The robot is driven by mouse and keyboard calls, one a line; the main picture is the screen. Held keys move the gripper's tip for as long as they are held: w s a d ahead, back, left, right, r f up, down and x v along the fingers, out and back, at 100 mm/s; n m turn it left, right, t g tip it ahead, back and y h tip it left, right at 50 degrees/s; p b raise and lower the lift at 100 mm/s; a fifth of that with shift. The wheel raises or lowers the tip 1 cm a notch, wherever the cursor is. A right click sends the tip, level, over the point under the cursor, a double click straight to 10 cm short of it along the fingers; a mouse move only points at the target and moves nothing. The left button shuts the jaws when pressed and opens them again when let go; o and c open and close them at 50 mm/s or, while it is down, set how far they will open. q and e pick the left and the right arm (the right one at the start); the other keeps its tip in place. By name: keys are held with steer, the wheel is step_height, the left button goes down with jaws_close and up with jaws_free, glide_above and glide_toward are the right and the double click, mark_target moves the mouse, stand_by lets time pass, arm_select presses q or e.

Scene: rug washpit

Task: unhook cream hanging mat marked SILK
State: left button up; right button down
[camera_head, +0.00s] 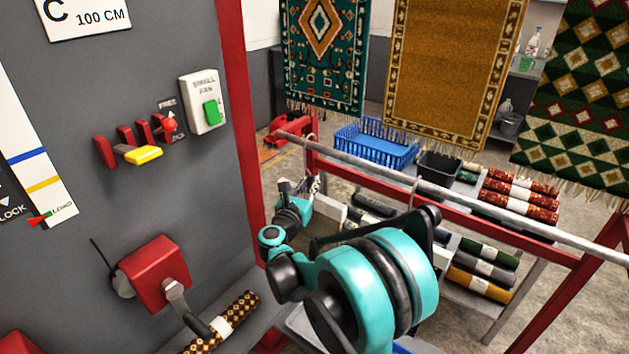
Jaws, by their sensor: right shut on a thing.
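My right gripper (312,187) is small and partly hidden at the end of my teal and black arm, just below the left end of the grey rail. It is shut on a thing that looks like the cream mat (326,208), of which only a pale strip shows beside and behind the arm. The SILK mark cannot be read. A thin metal hook (311,139) hangs on the rail above the gripper. I cannot tell whether the mat is still on this hook. My left gripper is not in view.
The grey rail (470,202) runs to the right with another hook on it. Patterned rugs (440,65) hang behind. A blue basket (375,147), a black bin (438,167) and rolled rugs stand beyond. A grey panel (130,210) with red levers closes off the left.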

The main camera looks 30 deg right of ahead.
steer(key=s+a, duration=0.4)
steer(key=a, duration=0.5)
steer(key=shift+a, duration=0.4)
stand_by(0.4)
